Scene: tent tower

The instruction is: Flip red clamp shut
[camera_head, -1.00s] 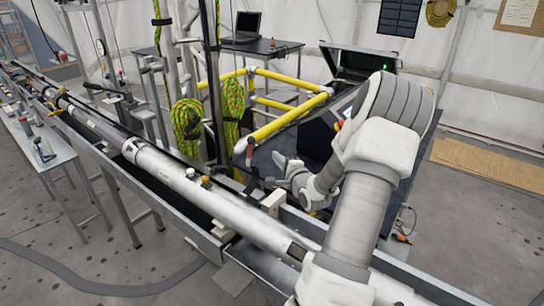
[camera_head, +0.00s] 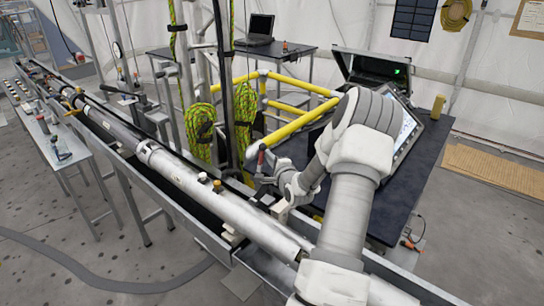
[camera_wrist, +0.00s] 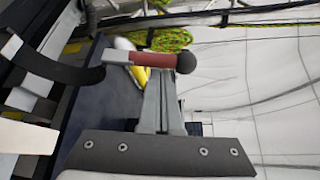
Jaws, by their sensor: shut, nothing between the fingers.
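The red clamp handle (camera_wrist: 150,58) has a dark ball at its right end and lies across the wrist view. At its left it meets a dark curved clamp arm (camera_wrist: 50,66). In the head view the red handle (camera_head: 261,157) stands roughly upright beside the long tube. My gripper (camera_wrist: 161,78) is shut and empty, with its fingertips at the handle's lower edge in the wrist view. I cannot tell whether they touch it. In the head view my gripper (camera_head: 266,182) is just below the handle, and my wrist hides part of the clamp's surroundings.
The long silver tube (camera_head: 195,183) lies in a metal trough to the left. Behind stand a yellow railing (camera_head: 303,118) and green coiled ropes (camera_head: 199,125). A dark table (camera_head: 395,195) with a tablet (camera_head: 408,130) and an open case (camera_head: 372,70) is to the right.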

